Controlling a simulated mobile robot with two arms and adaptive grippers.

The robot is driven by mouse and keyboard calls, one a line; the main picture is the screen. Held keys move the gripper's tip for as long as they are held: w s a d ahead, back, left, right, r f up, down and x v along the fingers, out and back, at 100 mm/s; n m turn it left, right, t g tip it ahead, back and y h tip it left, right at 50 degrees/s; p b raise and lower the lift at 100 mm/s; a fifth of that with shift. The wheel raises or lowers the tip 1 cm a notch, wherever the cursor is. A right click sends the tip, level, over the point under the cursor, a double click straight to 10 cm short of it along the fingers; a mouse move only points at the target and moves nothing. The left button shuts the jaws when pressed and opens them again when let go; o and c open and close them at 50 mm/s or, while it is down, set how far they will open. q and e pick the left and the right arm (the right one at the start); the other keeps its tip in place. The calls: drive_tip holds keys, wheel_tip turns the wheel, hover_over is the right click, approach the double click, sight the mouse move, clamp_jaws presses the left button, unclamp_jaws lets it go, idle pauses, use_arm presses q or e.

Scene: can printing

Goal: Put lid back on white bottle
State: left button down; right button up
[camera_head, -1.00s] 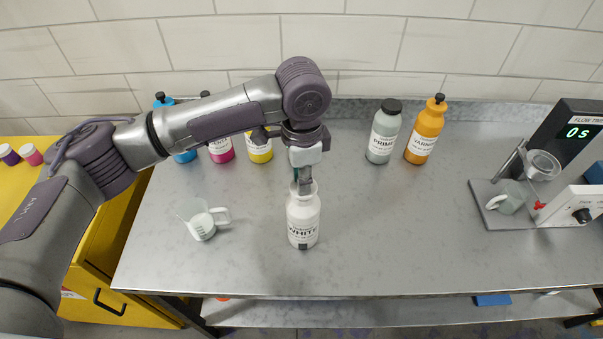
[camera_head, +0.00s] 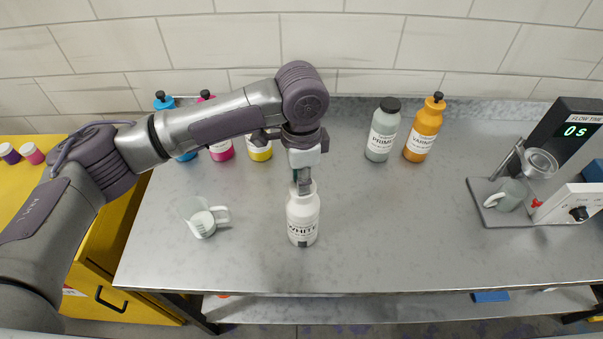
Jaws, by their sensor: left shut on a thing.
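The white bottle (camera_head: 303,217) stands upright near the middle of the metal table, with its label reading WHITE facing me. My left gripper (camera_head: 304,186) reaches down from above to the bottle's mouth, pointing downward. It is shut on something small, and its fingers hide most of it. I cannot make out the lid itself, nor whether it touches the bottle's neck. My right gripper is not in view.
A clear measuring cup (camera_head: 203,218) stands left of the bottle. The grey primer bottle (camera_head: 382,130) and orange varnish bottle (camera_head: 424,128) stand at the back. A flow timer (camera_head: 570,133) is at right. The table's middle right is clear.

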use_arm(q)
drive_tip(key=shift+p, duration=0.5)
idle(0.7)
idle(0.3)
drive_tip(key=c, duration=0.9)
unclamp_jaws()
drive_tip(key=o, duration=0.5)
drive_tip(key=shift+r, duration=0.1)
wheel_tip(320, 180, up, 2)
drive_tip(key=shift+r+p, duration=0.1)
drive_tip(key=shift+p, duration=1)
drive_tip(key=shift+r, duration=2.25)
